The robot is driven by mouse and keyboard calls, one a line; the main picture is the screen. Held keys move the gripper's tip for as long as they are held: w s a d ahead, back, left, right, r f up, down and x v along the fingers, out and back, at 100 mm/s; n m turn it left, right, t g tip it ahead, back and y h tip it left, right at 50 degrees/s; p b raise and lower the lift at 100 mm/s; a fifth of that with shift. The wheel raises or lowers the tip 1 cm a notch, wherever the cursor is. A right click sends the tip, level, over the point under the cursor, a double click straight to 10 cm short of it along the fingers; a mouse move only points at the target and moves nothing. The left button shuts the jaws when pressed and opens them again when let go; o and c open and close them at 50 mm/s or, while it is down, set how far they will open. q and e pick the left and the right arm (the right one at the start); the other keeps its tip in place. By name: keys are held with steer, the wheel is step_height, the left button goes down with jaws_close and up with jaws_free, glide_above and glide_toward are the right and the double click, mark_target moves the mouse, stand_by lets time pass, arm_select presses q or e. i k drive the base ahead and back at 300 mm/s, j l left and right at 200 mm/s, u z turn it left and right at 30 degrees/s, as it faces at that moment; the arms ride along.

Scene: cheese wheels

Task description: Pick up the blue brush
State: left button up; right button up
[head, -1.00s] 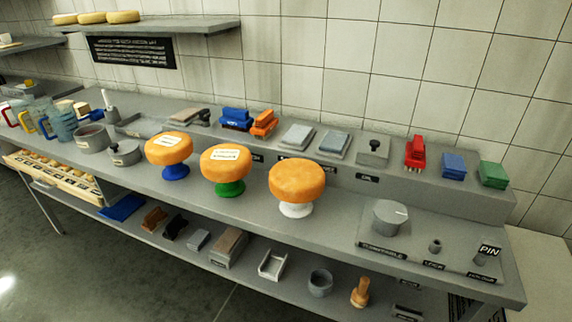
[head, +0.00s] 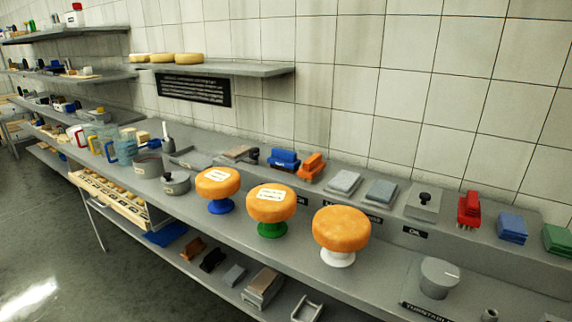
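A blue brush (head: 284,159) sits on the raised back ledge of the bench, behind the cheese wheels. An orange brush (head: 312,166) stands just right of it, and a red brush (head: 469,209) stands further right on the same ledge. A dark blue block-like item (head: 512,228) lies right of the red brush; I cannot tell its exact kind. Neither of my grippers shows in the head view.
Cheese wheels stand on a blue stand (head: 221,207), a green stand (head: 272,229) and a white stand (head: 338,258) in front of the ledge. Grey pots (head: 175,183) and jugs (head: 122,147) stand left. A wall shelf (head: 215,69) hangs above. Open floor (head: 60,235) lies at the left.

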mark_target(288, 160)
steer(key=i+j, duration=0.15)
steer(key=j, duration=0.2)
steer(key=i+j+z, duration=0.1)
steer(key=j, duration=0.2)
steer(key=i+j, duration=0.15)
steer(key=j, duration=0.2)
steer(key=i+j+z, duration=0.1)
steer(key=j, duration=0.25)
steer(key=i+j+z, duration=0.1)
steer(key=j, duration=0.2)
steer(key=i, duration=0.05)
